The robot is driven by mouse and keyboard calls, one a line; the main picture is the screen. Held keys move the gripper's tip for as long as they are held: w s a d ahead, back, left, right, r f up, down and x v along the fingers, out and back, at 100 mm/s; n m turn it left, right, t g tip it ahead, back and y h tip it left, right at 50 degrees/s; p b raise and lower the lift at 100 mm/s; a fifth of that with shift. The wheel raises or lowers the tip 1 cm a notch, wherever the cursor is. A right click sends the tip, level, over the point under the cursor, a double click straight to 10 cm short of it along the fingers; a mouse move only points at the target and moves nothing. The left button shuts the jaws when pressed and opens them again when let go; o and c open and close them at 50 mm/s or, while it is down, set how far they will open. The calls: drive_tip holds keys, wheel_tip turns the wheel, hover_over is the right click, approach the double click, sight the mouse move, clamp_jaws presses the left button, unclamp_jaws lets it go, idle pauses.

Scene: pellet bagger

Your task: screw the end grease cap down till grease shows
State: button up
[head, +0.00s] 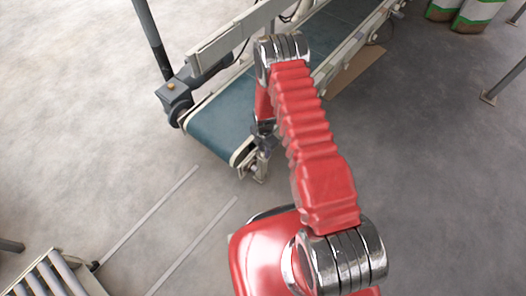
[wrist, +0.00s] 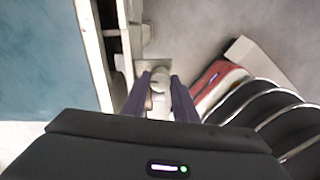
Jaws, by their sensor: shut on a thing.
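The grease cap (wrist: 160,76) is a small pale grey knob at the conveyor's end, in the wrist view. My gripper (wrist: 158,84) has its two dark purple fingers on either side of the cap and is shut on it. The cap sits beside the pale frame of the conveyor (wrist: 92,45). No grease can be made out around it. In the head view my gripper (head: 264,140) is at the near right corner of the conveyor belt (head: 222,125), partly hidden by my red arm. The cap cannot be made out there.
A roller conveyor (head: 50,278) is at the lower left. White-green bags (head: 475,14) stand at the upper right, near a metal leg (head: 488,97).

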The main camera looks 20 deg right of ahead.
drive_tip(key=m, duration=0.4)
drive_tip(key=shift+s+d, duration=0.1)
drive_tip(key=shift+d, duration=0.05)
drive_tip(key=m, duration=0.8)
drive_tip(key=shift+m, duration=0.3)
drive_tip(key=m, duration=0.4)
drive_tip(key=shift+s, duration=0.1)
drive_tip(key=m, duration=0.7)
drive_tip(key=shift+m, duration=0.4)
drive_tip(key=m, duration=0.3)
drive_tip(key=shift+f+m, duration=0.1)
drive_tip(key=shift+m, duration=0.2)
drive_tip(key=shift+s+m, duration=0.1)
drive_tip(key=shift+m, duration=1.9)
